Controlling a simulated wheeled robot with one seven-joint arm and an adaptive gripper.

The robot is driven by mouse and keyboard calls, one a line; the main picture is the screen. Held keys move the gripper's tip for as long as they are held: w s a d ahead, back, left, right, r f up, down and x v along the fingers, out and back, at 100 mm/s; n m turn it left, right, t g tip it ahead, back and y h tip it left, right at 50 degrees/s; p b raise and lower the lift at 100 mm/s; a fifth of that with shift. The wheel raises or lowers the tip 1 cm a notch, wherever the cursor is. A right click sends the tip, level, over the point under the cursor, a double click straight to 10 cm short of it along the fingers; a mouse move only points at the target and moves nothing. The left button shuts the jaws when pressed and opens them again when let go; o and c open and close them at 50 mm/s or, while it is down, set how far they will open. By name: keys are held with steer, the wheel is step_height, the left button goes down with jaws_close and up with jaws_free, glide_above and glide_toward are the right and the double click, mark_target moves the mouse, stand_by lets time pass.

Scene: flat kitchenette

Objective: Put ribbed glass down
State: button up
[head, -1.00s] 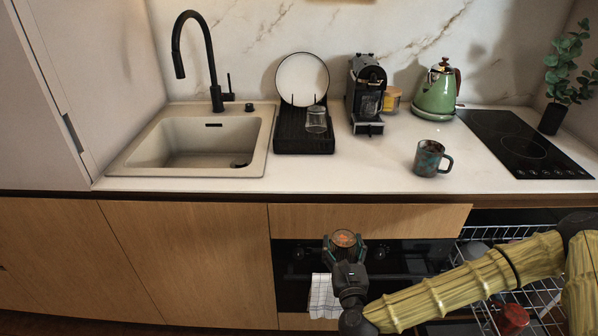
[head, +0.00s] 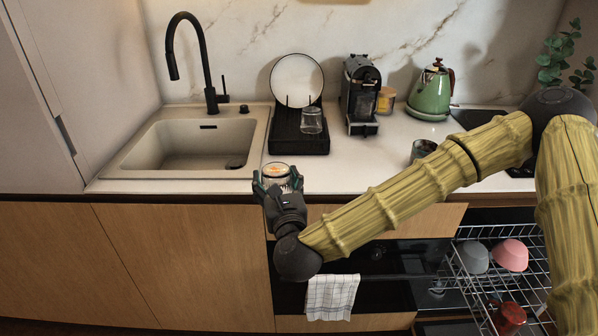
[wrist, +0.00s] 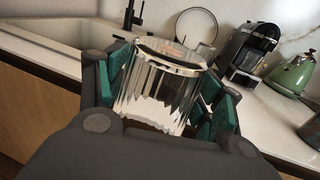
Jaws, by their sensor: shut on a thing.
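The ribbed glass (wrist: 158,84) is clear, with vertical ribs and a bright rim, and stands nearly upright with a slight tilt in the wrist view. My gripper (head: 278,182) is shut on it, with green-padded fingers on both sides. In the head view the glass (head: 275,172) shows at the front edge of the white counter (head: 345,172), in front of the black dish rack. I cannot tell whether its base touches the counter; the gripper hides its lower part.
A black dish rack (head: 284,146) holds a plate (head: 297,80) and another glass (head: 312,120). The sink (head: 130,160) is to the left. A coffee machine (head: 360,95), green kettle (head: 431,92) and mug (head: 421,150) are to the right. The counter between rack and mug is clear.

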steer(key=p, duration=0.4)
glide_above(308, 177)
steer(key=shift+f, duration=0.65)
steer(key=shift+a+f+p, duration=0.1)
steer(key=shift+f+p, duration=0.3)
steer(key=shift+f, duration=1.35)
steer(key=shift+f, duration=0.2)
steer(key=o, duration=1)
steer(key=shift+c, duration=0.2)
steer(key=shift+r, duration=0.2)
